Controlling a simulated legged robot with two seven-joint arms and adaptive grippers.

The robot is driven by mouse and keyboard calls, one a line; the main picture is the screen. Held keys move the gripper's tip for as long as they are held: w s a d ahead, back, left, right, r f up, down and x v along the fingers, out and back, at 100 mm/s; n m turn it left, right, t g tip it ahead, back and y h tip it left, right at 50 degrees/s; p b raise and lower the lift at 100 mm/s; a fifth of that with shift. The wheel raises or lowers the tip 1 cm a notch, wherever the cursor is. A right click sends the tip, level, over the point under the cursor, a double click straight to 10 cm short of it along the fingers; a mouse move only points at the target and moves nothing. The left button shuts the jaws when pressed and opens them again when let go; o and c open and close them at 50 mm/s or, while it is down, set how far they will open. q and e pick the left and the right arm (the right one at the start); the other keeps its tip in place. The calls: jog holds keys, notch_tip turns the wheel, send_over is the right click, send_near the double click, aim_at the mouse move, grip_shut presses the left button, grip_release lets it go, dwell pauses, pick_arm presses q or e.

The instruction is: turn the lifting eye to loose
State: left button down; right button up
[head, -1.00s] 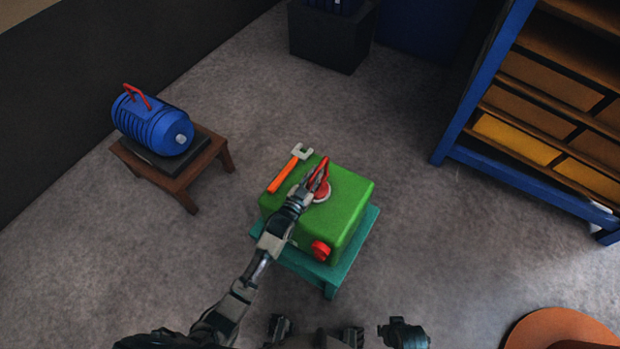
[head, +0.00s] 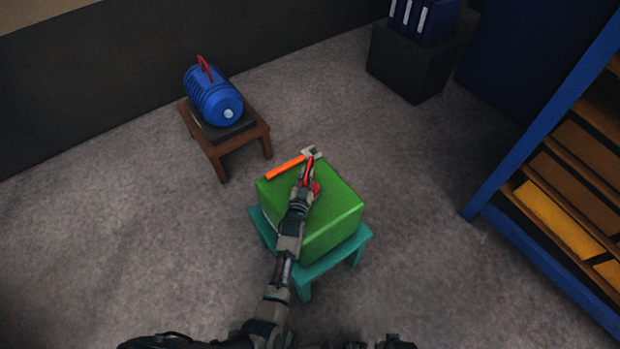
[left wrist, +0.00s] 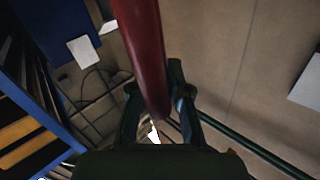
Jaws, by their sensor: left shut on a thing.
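The red lifting eye (head: 316,187) stands on top of the green casting (head: 338,203), which rests on a small teal stand (head: 304,280). My left gripper (head: 307,178) is shut on the lifting eye from above the casting. The gripper and wrist hide much of the eye and its base. In the left wrist view, the red bar of the eye (left wrist: 143,50) runs down between the dark fingers of my left gripper (left wrist: 156,95). My right gripper is not in view.
An orange-handled wrench (head: 287,167) lies on the casting's far edge, close to the eye. A blue ribbed motor (head: 213,97) with a red handle sits on a brown stool (head: 222,150). A blue shelf rack (head: 545,130) stands at right. Grey floor between is clear.

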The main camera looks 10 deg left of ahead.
pick_arm(q)
jog(key=shift+d+r+y, duration=0.1)
jog(key=shift+d+y, duration=0.05)
jog(key=shift+y, duration=0.15)
jog(key=c, duration=1.5)
grip_release()
jog(key=o, duration=0.4)
jog(key=shift+w, duration=0.1)
jog(key=shift+c, duration=0.2)
jog(key=shift+d, duration=0.1)
jog(key=s, duration=1.1)
jog(key=shift+s+d, duration=0.25)
jog(key=shift+s, duration=0.15)
